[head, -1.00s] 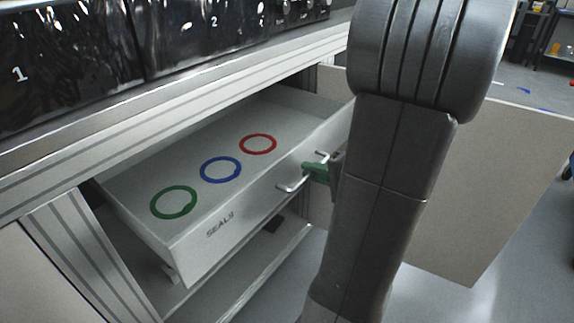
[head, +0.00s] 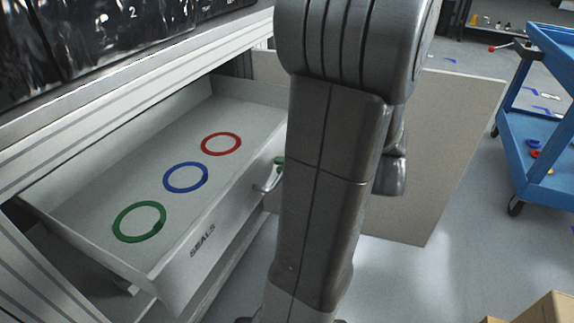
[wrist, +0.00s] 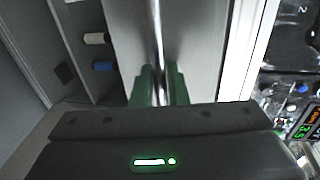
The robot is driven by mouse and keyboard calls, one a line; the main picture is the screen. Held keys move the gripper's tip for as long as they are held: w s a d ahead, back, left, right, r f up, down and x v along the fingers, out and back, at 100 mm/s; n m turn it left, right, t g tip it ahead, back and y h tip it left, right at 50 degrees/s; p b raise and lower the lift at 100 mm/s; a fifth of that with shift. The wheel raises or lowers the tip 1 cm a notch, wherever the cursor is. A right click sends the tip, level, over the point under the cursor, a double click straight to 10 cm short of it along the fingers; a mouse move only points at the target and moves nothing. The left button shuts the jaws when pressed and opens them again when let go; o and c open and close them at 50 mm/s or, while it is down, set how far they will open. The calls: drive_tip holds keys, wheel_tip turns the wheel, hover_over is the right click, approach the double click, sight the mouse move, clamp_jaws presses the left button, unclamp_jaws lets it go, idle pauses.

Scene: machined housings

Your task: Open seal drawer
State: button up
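The seal drawer (head: 224,222), white with "SEALS" on its front, stands well out of the cabinet. A green ring (head: 139,222), a blue ring (head: 186,177) and a red ring (head: 221,144) lie flat in a row inside it. Its metal bar handle (head: 266,186) is partly hidden behind my arm in the head view. Only a bit of green fingertip of my gripper (head: 280,162) shows there. In the wrist view, my gripper's green fingers (wrist: 161,86) are closed about the handle bar (wrist: 156,35), one on each side.
An open cabinet door panel (head: 445,130) stands behind my arm. A blue cart (head: 519,140) stands at the right. Cardboard boxes (head: 548,308) show at the lower right corner. Grey floor lies between door and cart.

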drive_tip(key=shift+o, duration=1)
drive_tip(key=p+v, duration=0.2)
drive_tip(key=v, duration=1.1)
drive_tip(key=shift+s+d+p, duration=0.25)
drive_tip(key=shift+d+p, duration=0.05)
drive_tip(key=shift+d, duration=0.05)
drive_tip(key=b+x, duration=0.2)
drive_tip(key=x, duration=1.2)
drive_tip(key=shift+w+r+b, duration=0.1)
drive_tip(key=shift+b, duration=0.2)
drive_tip(key=shift+d, duration=0.1)
